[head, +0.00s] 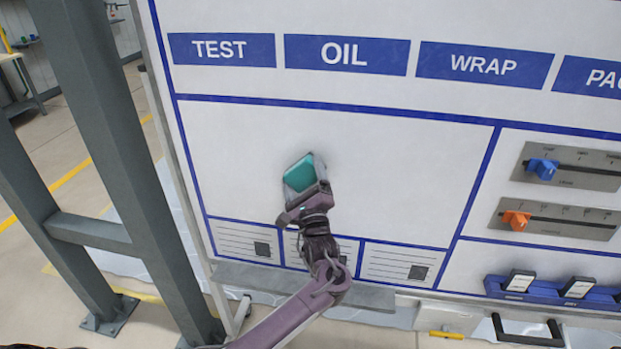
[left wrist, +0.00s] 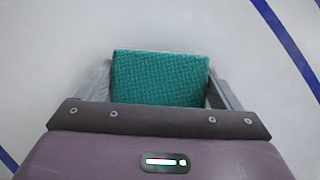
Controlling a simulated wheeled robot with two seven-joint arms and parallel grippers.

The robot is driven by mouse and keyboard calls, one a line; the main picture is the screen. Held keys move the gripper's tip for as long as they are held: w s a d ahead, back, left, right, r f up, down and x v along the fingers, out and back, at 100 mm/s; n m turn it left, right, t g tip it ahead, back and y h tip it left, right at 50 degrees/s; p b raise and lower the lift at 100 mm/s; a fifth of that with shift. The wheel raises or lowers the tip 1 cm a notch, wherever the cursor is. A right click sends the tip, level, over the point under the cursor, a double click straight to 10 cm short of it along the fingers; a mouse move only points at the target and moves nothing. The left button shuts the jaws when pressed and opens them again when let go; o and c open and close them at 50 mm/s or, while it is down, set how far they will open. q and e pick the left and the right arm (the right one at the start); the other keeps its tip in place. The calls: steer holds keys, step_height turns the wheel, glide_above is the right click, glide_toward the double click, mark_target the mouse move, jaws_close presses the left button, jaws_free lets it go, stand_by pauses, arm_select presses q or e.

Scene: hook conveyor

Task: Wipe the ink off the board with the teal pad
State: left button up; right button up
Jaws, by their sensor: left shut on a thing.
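The white board (head: 400,160) with blue lines fills most of the head view. My left gripper (head: 304,183) is shut on the teal pad (head: 299,174) in front of the board's large lower-left panel. In the left wrist view the teal pad (left wrist: 160,78) sits between the two fingers, with the pale board surface close behind it. I cannot tell whether the pad touches the board. No ink marks show on the bare part of this panel; the patch behind the pad and gripper is hidden. My right gripper is not in view.
A grey ledge (head: 245,276) runs along the board's lower edge. Sliders with a blue knob (head: 543,168) and an orange knob (head: 516,220) are at the right, above a blue rack (head: 495,288). A grey steel frame (head: 110,150) stands at the left.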

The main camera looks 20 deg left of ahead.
arm_select(q)
steer(key=shift+s+a, duration=0.35)
steer(key=shift+a, duration=1.1)
steer(key=shift+s+a, duration=0.3)
steer(key=shift+a, duration=1.1)
steer(key=shift+s+a, duration=0.35)
steer(key=shift+a, duration=1.1)
steer(key=shift+s+d, duration=0.1)
steer(key=shift+s+d, duration=0.25)
steer(key=shift+s, duration=0.7)
steer(key=shift+s+d, duration=0.2)
steer(key=shift+s, duration=0.7)
steer(key=shift+s+d, duration=0.25)
steer(key=shift+s, duration=0.7)
steer(key=s, duration=0.3)
steer(key=shift+d, duration=0.3)
steer(key=shift+w, duration=0.1)
